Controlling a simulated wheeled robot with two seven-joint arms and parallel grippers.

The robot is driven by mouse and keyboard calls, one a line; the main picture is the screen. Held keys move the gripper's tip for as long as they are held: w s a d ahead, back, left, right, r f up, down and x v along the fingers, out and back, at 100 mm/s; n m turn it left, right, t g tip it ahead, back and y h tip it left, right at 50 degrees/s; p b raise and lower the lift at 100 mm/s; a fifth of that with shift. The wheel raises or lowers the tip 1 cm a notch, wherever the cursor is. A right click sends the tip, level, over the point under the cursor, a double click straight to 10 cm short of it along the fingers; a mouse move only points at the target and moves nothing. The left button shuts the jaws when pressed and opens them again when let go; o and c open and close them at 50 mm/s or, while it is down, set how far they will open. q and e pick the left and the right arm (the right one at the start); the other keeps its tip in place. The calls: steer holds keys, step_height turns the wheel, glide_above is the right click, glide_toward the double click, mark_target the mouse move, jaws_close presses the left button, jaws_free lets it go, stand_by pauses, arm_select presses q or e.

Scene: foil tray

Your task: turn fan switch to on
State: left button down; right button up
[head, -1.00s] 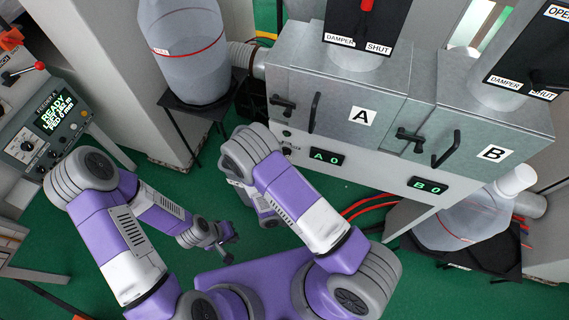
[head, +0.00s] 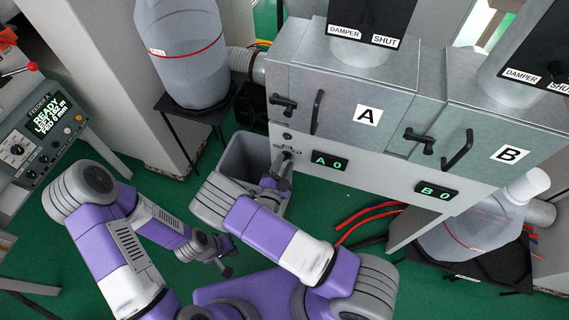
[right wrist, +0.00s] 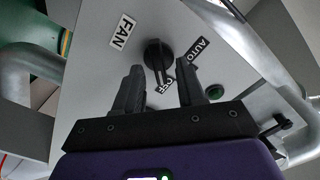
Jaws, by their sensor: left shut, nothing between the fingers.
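The fan switch (right wrist: 157,54) is a black rotary knob on a grey panel in the right wrist view. A FAN label (right wrist: 123,31) is beside it, with AUTO and OFF labels on its other sides. The knob's long handle points roughly at the OFF label (right wrist: 166,87). In the head view my right gripper (head: 283,168) is at the cabinet's lower front and hides the switch area. My left gripper (head: 226,268) is shut and empty, low above the floor.
A green button (right wrist: 215,91) is near the right finger. The cabinet (head: 330,110) has door handles, A and B displays. A grey bin (head: 245,155) stands below it. A hopper bottle on a black stand (head: 180,100) is to the left; a feeder panel (head: 40,125) is further left.

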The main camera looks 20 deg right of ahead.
steer(key=shift+w+d, duration=0.2)
steer(key=shift+w, duration=0.1)
jaws_close()
steer(key=shift+m, duration=0.4)
steer(key=shift+s+d+f+m+p, duration=0.15)
steer(key=shift+m+p, duration=0.2)
steer(key=shift+m, duration=1.65)
steer(key=shift+w+a+f+m+p, duration=0.1)
steer(key=shift+m+p, duration=0.2)
steer(key=shift+m, duration=1.7)
